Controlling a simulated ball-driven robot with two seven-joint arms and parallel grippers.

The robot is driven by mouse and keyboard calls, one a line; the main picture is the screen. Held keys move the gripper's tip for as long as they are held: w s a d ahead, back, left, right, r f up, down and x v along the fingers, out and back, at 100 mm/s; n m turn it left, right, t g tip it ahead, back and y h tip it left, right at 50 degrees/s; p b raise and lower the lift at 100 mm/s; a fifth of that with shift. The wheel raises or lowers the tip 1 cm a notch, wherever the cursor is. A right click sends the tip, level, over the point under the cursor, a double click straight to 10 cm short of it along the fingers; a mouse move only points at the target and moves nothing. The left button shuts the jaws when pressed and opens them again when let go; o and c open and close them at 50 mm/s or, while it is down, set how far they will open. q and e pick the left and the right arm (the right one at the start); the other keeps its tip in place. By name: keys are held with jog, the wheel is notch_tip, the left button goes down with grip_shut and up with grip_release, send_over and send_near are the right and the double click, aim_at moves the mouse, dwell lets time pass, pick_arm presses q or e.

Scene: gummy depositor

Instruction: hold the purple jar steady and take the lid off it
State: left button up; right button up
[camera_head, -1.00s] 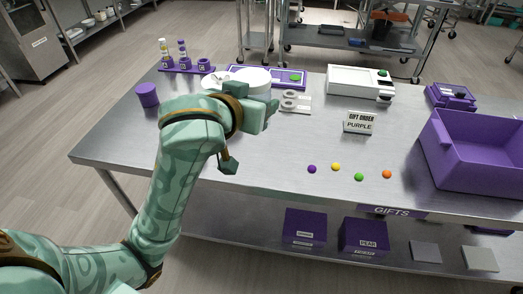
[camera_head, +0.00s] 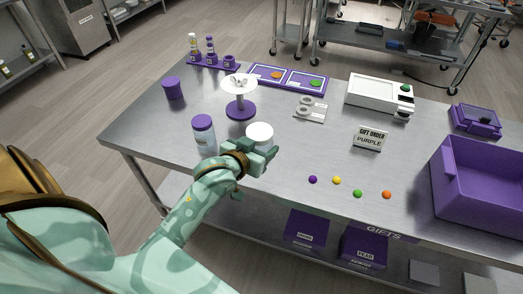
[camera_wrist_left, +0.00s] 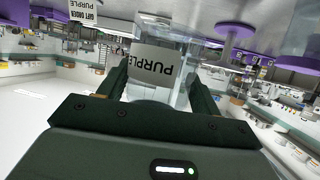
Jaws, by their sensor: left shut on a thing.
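The clear jar (camera_wrist_left: 170,65) with a PURPLE label is between my left gripper's fingers (camera_wrist_left: 160,88) in the left wrist view. In the head view its white lid (camera_head: 260,131) is on top and the jar looks upright. My left gripper (camera_head: 258,157) is shut on the jar's near side and hides its lower part. I cannot tell whether the jar touches the table. My right gripper is not in view.
A clear jar with a purple lid (camera_head: 203,132) stands left of the gripper. A white-topped stand (camera_head: 240,108) is behind. Several coloured balls (camera_head: 336,181) and a purple bin (camera_head: 478,184) are to the right. The table's front centre (camera_head: 270,190) is clear.

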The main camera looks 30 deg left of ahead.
pick_arm(q)
jog(key=w+a+f+b, duration=0.1)
jog(key=w+f, duration=0.1)
jog(key=w+a+f+b, duration=0.1)
jog(key=w+a+f, duration=0.1)
jog(key=w+f, duration=0.1)
jog(key=w+a+f+b, duration=0.1)
jog(key=w+f+b, duration=0.1)
jog(key=shift+w+a+f, duration=0.2)
jog(key=shift+w+a, duration=0.1)
jog(key=shift+a, duration=0.05)
jog(key=shift+w+a+f, duration=0.1)
jog(key=shift+w+f, duration=0.05)
jog(key=shift+f, duration=0.1)
notch_tip(320, 180, down, 4)
jog(key=b, duration=0.2)
jog(key=shift+w+a+r+b, duration=0.1)
jog(key=shift+r+b, duration=0.05)
jog(key=shift+b, duration=0.2)
jog(key=shift+r, duration=0.25)
jog(key=o, duration=1.9)
jog(key=shift+f, duration=0.15)
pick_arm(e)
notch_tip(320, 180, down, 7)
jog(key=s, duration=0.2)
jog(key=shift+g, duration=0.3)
